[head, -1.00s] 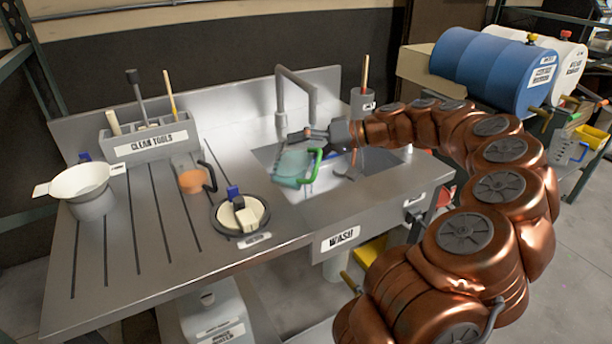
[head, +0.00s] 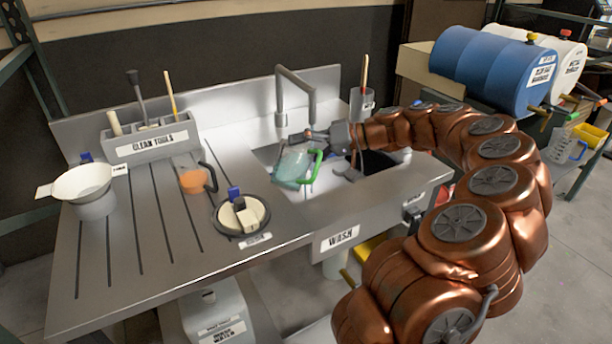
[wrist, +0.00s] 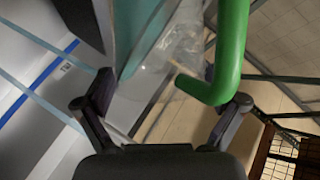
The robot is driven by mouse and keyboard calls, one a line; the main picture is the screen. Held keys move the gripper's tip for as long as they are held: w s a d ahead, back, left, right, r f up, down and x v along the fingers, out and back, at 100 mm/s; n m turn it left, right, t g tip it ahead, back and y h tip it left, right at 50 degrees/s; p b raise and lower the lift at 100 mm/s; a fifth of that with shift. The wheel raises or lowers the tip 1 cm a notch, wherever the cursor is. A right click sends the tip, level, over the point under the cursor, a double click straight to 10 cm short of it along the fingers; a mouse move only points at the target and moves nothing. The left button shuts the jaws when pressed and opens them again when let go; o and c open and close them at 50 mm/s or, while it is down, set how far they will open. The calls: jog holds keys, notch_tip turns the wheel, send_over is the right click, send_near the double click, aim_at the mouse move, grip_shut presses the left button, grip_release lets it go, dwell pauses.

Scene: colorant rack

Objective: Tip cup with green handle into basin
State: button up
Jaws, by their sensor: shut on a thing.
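The cup with the green handle (head: 292,166) is clear with a teal tint and hangs tilted over the left part of the sink basin (head: 333,181). Its green handle also shows large in the wrist view (wrist: 230,50), with the teal cup wall to its left. My gripper (head: 312,139) is shut on the cup at its upper right side, above the basin. The exact grip contact is hidden in the head view. The cup's mouth direction and remaining contents are hard to tell.
A faucet (head: 281,115) rises behind the cup. A dark thing lies in the basin's right part.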

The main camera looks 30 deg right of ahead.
aim_at(307, 156)
jog(key=shift+w+d+f+m+y+p, duration=0.1)
jog(key=shift+d+f+m+y+p, duration=0.25)
jog(key=shift+p, duration=1.1)
jog(key=shift+w+f+m+y+p, duration=0.2)
jog(key=shift+f+m+p, duration=0.35)
jog(key=shift+p, duration=0.85)
jog(key=shift+w+d+f+m+y+p, duration=0.1)
jog(key=shift+d+f+m+y+p, duration=0.3)
jog(key=shift+p, duration=1.05)
dwell(1.6)
jog(key=shift+w+d+f+m+g, duration=0.35)
jog(key=shift+d+f+m, duration=0.1)
jog(key=shift+m, duration=0.15)
dwell(1.5)
